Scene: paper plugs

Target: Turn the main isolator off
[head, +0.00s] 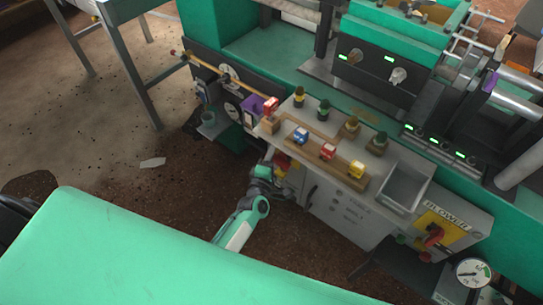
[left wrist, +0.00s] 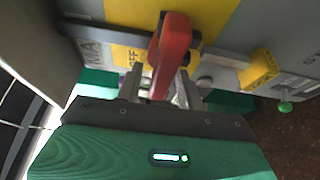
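The main isolator's red handle (left wrist: 172,45) stands out from a yellow plate (left wrist: 128,57) marked "OFF" on a grey panel. In the head view the isolator (head: 282,160) is on the near left face of the grey cabinet, partly hidden by my left arm. My left gripper (left wrist: 160,88) is at the isolator, with its fingers on either side of the red handle. The fingers look open, with a gap visible at least on the left; contact on the right is unclear. The left gripper also shows in the head view (head: 277,174). My right gripper is not in view.
A black bar handle (left wrist: 95,30) and a yellow block (left wrist: 260,70) flank the isolator. A blower switch (head: 434,236) is farther right on the cabinet. Small toy-like cars and plugs stand on wooden strips on top. A green surface (head: 150,255) fills the near left.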

